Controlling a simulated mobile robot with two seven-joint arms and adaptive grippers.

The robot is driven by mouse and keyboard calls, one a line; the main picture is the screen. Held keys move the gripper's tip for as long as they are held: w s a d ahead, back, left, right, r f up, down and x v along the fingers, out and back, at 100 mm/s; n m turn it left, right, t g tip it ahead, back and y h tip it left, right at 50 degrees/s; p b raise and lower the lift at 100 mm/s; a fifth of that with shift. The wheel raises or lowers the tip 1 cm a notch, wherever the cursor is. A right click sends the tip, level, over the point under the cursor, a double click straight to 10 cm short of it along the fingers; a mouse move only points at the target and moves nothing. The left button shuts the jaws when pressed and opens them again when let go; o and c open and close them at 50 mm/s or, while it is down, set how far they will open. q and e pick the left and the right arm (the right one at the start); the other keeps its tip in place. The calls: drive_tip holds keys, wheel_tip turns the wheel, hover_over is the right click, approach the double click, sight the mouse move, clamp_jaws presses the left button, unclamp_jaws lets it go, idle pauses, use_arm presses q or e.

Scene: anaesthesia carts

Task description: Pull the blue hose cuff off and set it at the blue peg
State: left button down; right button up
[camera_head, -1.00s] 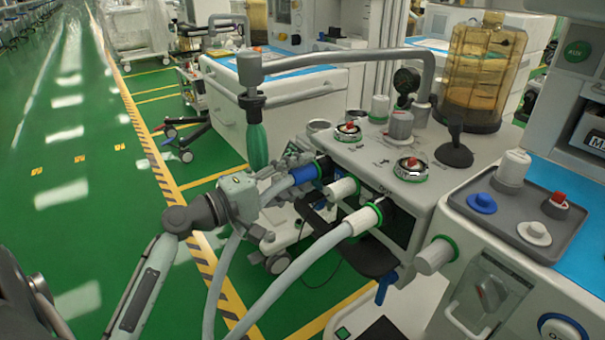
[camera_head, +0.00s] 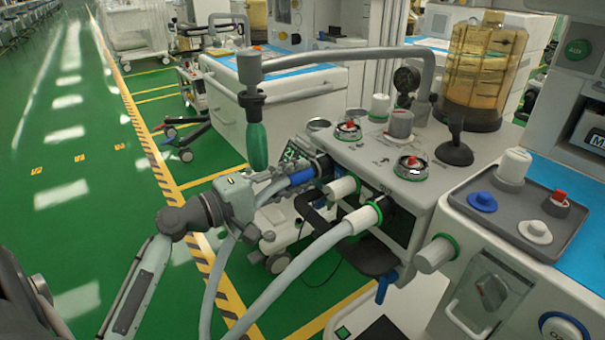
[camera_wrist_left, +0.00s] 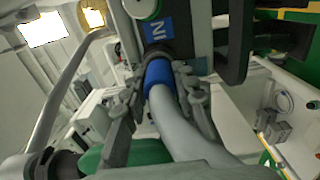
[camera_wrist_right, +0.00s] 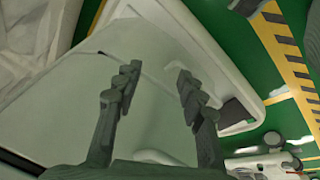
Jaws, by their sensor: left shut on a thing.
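The blue hose cuff (camera_head: 302,177) is on the end of a grey hose, in front of a dark port on the side of the machine. My left gripper (camera_head: 283,181) is shut on the cuff. In the left wrist view its fingers lie on both sides of the cuff (camera_wrist_left: 158,73), whose far end is close to the dark port below a blue "IN" label (camera_wrist_left: 155,30). I cannot tell whether they still touch. A blue peg-like part (camera_head: 384,287) hangs low on the machine's front. My right gripper (camera_wrist_right: 156,75) is open and empty, outside the head view.
A second hose with a white cuff (camera_head: 361,219) is on a green-ringed port beside it. A green bag (camera_head: 257,145) hangs just behind my left gripper. A grey tray (camera_head: 520,222) at right holds blue, white and red knobs. Open floor lies left.

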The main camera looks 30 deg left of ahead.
sight(288, 179)
use_arm(q)
drive_tip(key=shift+b+v, duration=0.7)
drive_tip(key=shift+v, duration=1.85)
use_arm(e)
drive_tip(key=shift+f, duration=0.75)
